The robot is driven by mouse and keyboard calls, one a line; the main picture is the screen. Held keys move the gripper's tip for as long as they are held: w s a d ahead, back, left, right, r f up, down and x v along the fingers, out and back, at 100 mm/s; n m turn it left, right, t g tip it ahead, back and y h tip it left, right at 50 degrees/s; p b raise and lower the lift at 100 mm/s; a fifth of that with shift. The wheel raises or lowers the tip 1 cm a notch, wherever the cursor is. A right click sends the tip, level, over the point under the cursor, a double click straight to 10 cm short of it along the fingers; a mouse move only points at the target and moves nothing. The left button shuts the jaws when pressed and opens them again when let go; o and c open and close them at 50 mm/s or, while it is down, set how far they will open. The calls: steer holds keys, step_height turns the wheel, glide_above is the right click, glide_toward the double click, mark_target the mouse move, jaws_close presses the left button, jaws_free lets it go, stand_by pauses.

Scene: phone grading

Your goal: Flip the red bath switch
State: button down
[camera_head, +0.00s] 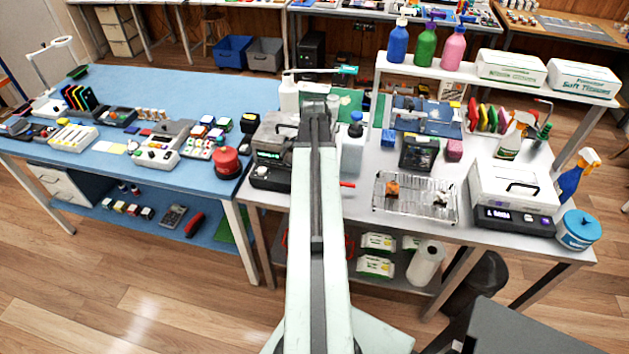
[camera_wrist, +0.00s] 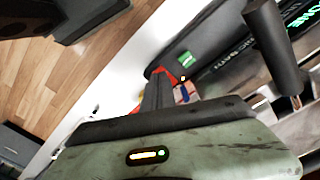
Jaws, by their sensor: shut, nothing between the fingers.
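The bath is a dark-fronted machine (camera_head: 268,170) with a pale casing and a green lit display, at the left end of the white table. In the wrist view its dark front panel (camera_wrist: 222,45) shows lettering ending in "BATH" and a small green patch. My gripper (camera_wrist: 160,82) is shut and empty, its dark fingers close to this panel. Red edges (camera_wrist: 168,73) show right at the fingertips. I cannot tell whether they are the red switch or whether the fingers touch it. In the head view my arm hides the gripper and the part of the bath beside it.
A wire rack (camera_head: 415,207) and a second machine (camera_head: 512,190) are further right. A red dome (camera_head: 227,161) sits on the blue table (camera_head: 215,92) to the left. Open floor lies in front.

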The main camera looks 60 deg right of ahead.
steer(key=shift+f+b, duration=0.9)
stand_by(0.6)
steer(key=shift+r, duration=0.1)
step_height(320, 180, up, 7)
steer(key=p, duration=0.7)
stand_by(0.4)
